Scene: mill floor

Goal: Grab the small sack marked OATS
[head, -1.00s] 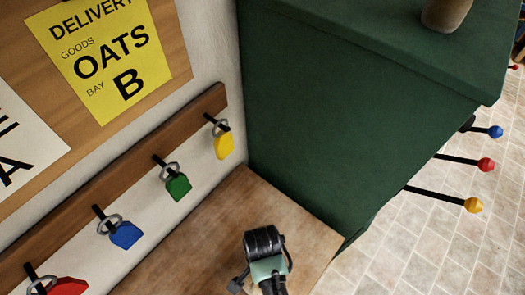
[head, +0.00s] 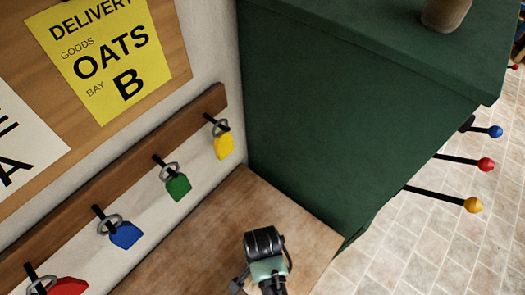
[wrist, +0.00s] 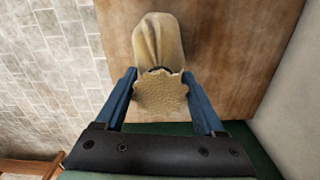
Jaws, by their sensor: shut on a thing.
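In the wrist view, a small tan cloth sack (wrist: 157,40) with a gathered, frilled top is between the blue fingers of my gripper (wrist: 159,74). The fingers are shut on its tied neck, with the frill towards the camera. No OATS marking shows on the sack from this side, and I cannot tell whether it touches the wooden top (wrist: 225,45) beyond it. In the head view only the end of my arm shows at the bottom, above the wooden bench (head: 305,225); fingers and sack are hidden there.
A tall green cabinet (head: 340,110) borders the bench on the right, with a brown pot (head: 446,14) on top and coloured-knob levers (head: 445,197) beyond. Coloured tags (head: 125,235) hang from a wall rail. A yellow notice (head: 100,55) reads OATS, bay B.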

